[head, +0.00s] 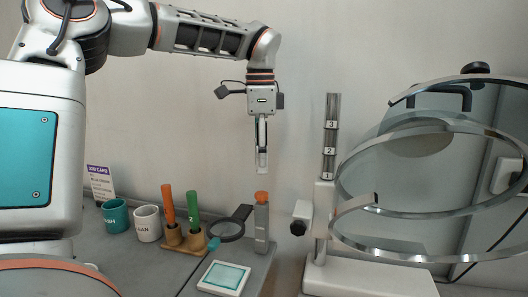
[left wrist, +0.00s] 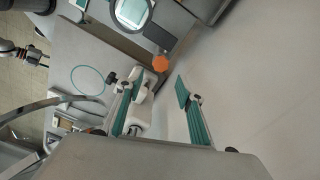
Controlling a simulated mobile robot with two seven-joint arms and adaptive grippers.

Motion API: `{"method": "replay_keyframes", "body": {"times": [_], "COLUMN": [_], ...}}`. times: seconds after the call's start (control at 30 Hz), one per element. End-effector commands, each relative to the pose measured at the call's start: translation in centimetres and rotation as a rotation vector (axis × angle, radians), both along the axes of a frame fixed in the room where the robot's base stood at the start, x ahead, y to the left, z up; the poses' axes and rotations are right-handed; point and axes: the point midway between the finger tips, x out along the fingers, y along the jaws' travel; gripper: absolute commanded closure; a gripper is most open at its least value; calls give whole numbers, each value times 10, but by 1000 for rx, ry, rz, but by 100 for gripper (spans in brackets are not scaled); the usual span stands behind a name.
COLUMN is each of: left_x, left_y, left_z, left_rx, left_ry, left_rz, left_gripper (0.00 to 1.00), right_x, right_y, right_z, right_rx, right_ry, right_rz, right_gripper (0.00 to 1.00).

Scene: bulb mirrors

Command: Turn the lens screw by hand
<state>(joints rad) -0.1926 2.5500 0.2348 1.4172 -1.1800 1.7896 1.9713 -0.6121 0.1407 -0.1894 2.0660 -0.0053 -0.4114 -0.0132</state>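My left gripper (head: 262,168) points straight down in the head view, above a grey post with an orange cap (head: 262,197). A gap shows between fingertips and cap. In the left wrist view its two teal-padded fingers (left wrist: 155,92) are apart, with nothing held; the orange cap (left wrist: 161,63) shows beyond them. To the right, a white stand (head: 322,215) carries a numbered column (head: 331,135) and a black side knob (head: 298,228). I cannot tell which part is the lens screw. My right gripper seems to show small at the left wrist view's left edge (left wrist: 42,56); its fingers are unclear.
Large metal rings (head: 440,210) stand at the right, near a black top knob (head: 475,67). On the grey table are a magnifier (head: 228,230), a white tray with a teal panel (head: 204,288), orange and green handled tools (head: 192,203), a white mug (head: 147,223) and a teal mug (head: 116,216).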

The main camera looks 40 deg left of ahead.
Motion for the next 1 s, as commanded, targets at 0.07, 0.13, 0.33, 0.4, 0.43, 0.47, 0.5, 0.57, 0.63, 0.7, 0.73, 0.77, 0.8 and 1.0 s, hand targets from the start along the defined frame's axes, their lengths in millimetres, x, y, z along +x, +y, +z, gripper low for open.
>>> {"method": "replay_keyframes", "body": {"times": [0.07, 0.13, 0.33, 0.4, 0.43, 0.47, 0.5, 0.57, 0.63, 0.7, 0.73, 0.77, 0.8, 1.0], "left_x": [0, 0, 0, 0, 0, 0, 0, 0, 0, -1, -1, -1, -1, 0], "left_y": [-1, -2, -2, -2, -2, -2, -2, -2, -2, -2, -2, -2, -2, -2], "left_z": [2, 1, -15, -23, -27, -29, -33, -40, -47, -54, -57, -60, -64, -70], "left_rx": [9, 12, 12, 11, 11, 11, 10, 11, 11, 9, 9, 8, 8, 11], "left_ry": [1, 3, 6, 9, 8, 8, 7, 6, 7, 7, 6, 5, 4, 2], "left_rz": [7, 10, 9, 9, 9, 9, 10, 8, 9, 9, 8, 8, 9, 10], "left_gripper": [63, 63, 63, 63, 63, 63, 63, 63, 63, 63, 63, 63, 63, 63], "right_x": [-1, -1, -5, -7, -7, -7, -6, -5, -3, 2, 3, 4, 5, 8], "right_y": [0, 0, -1, -1, -1, -1, -1, 0, 1, 1, 1, 1, 1, 2], "right_z": [-1, -2, -10, -12, -13, -13, -12, -10, -7, -3, -2, -2, -1, 0], "right_rx": [-1, -1, -2, -4, -3, -4, -4, -3, -1, 0, -1, -2, -2, -2], "right_ry": [2, 4, 14, 17, 19, 17, 16, 11, 3, -7, -10, -12, -15, -20], "right_rz": [0, -1, 1, 2, 2, 3, 4, 5, 7, 9, 11, 11, 12, 13], "right_gripper": [64, 64, 64, 64, 64, 64, 64, 64, 64, 64, 64, 64, 64, 64]}}
